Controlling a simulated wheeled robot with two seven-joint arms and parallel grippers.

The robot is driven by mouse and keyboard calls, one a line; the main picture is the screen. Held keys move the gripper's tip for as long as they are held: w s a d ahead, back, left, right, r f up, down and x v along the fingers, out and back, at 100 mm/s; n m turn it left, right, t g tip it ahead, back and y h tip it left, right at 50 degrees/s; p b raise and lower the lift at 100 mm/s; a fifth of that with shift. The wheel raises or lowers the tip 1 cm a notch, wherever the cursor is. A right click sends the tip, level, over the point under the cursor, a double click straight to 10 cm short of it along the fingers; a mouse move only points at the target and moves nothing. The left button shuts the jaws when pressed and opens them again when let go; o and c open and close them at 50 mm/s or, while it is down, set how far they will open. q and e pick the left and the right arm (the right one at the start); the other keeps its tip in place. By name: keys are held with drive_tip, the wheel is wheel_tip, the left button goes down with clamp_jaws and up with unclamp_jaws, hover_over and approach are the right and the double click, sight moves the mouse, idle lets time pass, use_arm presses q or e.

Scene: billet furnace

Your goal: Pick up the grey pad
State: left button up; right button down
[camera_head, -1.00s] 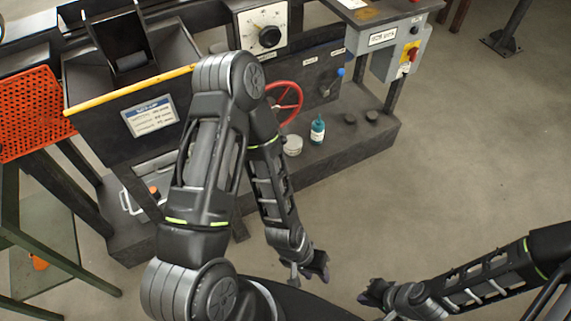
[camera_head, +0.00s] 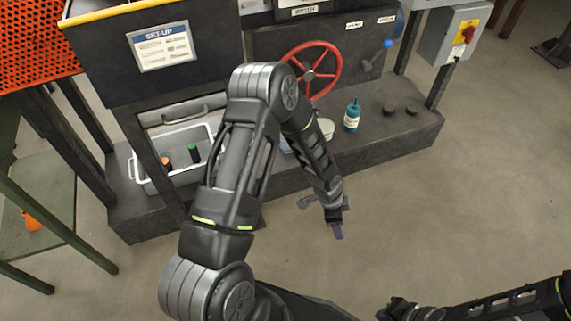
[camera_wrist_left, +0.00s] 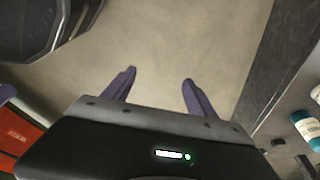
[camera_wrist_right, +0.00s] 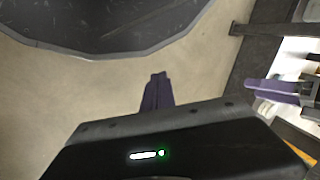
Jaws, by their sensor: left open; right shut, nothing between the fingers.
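I cannot pick out a thing that is clearly the grey pad. A white tray (camera_head: 136,172) on the low dark plinth holds small items with a green and an orange top, and my left arm covers part of it. My left gripper (camera_head: 337,222) hangs over the floor in front of the plinth; its purple fingers (camera_wrist_left: 158,82) are spread with nothing between them. My right gripper (camera_head: 388,309) is low at the bottom of the head view, away from the plinth; its purple fingers (camera_wrist_right: 156,92) are together and empty.
A teal bottle (camera_head: 352,116), a pale round tin (camera_head: 326,129) and two dark round knobs (camera_head: 400,109) stand on the plinth below a red handwheel (camera_head: 312,72). A green-grey table frame (camera_head: 40,200) stands at left.

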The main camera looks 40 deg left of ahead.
use_arm(q)
drive_tip(key=w+a+f+m+y+b, duration=0.3)
drive_tip(key=w+a+f+m+b, duration=0.5)
drive_tip(key=w+a+f+b, duration=0.5)
drive_tip(key=w+a+m+y+b, duration=0.1)
drive_tip(key=a, duration=0.3)
drive_tip(key=w+a+r+m+y+b, duration=0.1)
drive_tip(key=w+a+m+b, duration=0.1)
drive_tip(key=a, duration=0.2)
drive_tip(key=w+a+r+m+y+b, duration=0.1)
drive_tip(key=a+b, duration=0.1)
drive_tip(key=a, duration=0.2)
drive_tip(key=shift+w+r+m+t+y, duration=0.15)
drive_tip(key=shift+m+t+y, duration=0.15)
drive_tip(key=shift+t, duration=0.1)
drive_tip(key=shift+a+r, duration=0.1)
drive_tip(key=shift+r, duration=0.05)
use_arm(e)
wheel_tip(320, 180, down, 21)
drive_tip(key=w+d, duration=0.1)
drive_tip(key=w, duration=0.1)
drive_tip(key=shift+f+t, duration=0.2)
drive_tip(key=shift+t, duration=0.1)
